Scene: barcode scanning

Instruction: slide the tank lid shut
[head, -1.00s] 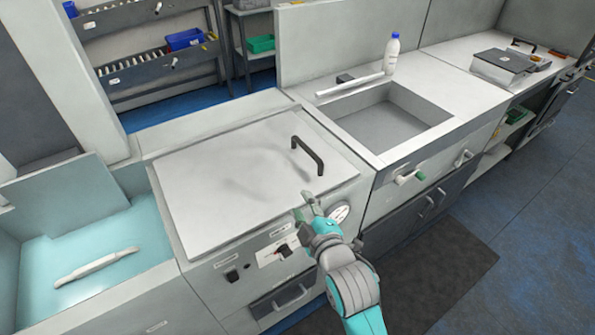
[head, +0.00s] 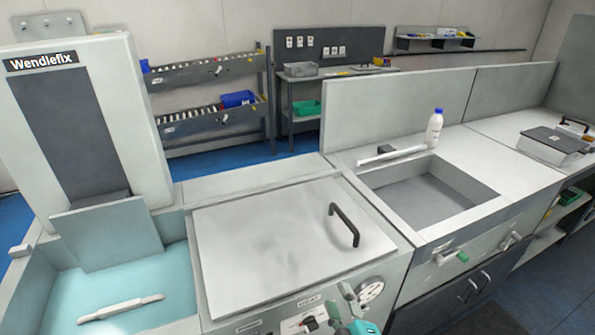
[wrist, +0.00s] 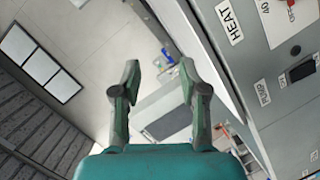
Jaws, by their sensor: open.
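The tank lid (head: 265,245) is a flat pale grey panel lying on top of the middle cabinet, and no opening shows under it. Its dark arched handle (head: 345,225) stands near the lid's right edge. My gripper (head: 342,302) is at the bottom of the head view, in front of the cabinet's control panel and below the handle, apart from it. In the wrist view my gripper (wrist: 160,68) has its two fingers spread with nothing between them. The wrist view shows the panel's HEAT label (wrist: 229,22) but not the lid handle.
An open teal basin (head: 170,285) with a white bar-shaped item (head: 120,308) is on the left. The space above the lid is clear.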

